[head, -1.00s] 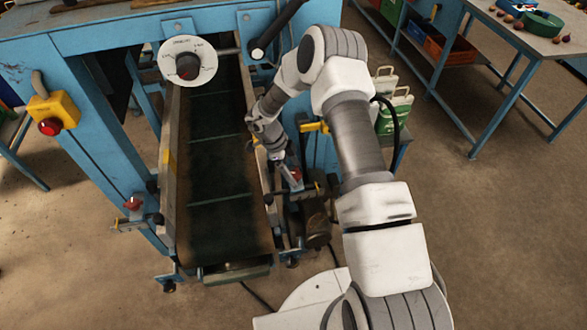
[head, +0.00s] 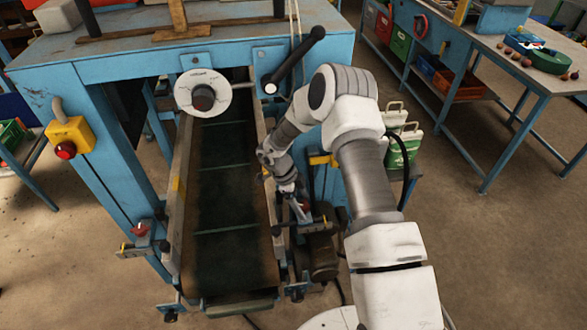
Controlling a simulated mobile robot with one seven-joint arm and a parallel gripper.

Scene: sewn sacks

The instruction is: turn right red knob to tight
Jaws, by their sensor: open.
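The right red knob (head: 305,206) shows as a small red patch on the right side of the conveyor frame, partly hidden by my gripper. My gripper (head: 296,197) points down right at this knob, with its fingers open. The fingers are small in the picture, and I cannot tell whether they touch the knob or stand around it. The matching left red knob (head: 139,229) sits on a bracket at the left side of the conveyor and is in plain view.
The dark conveyor belt (head: 226,200) runs between the knobs under a blue frame (head: 110,82). A round white dial (head: 203,92) and black-handled lever (head: 295,60) stand above. A yellow box with a red button (head: 70,139) is at left. A motor (head: 318,255) sits below my gripper.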

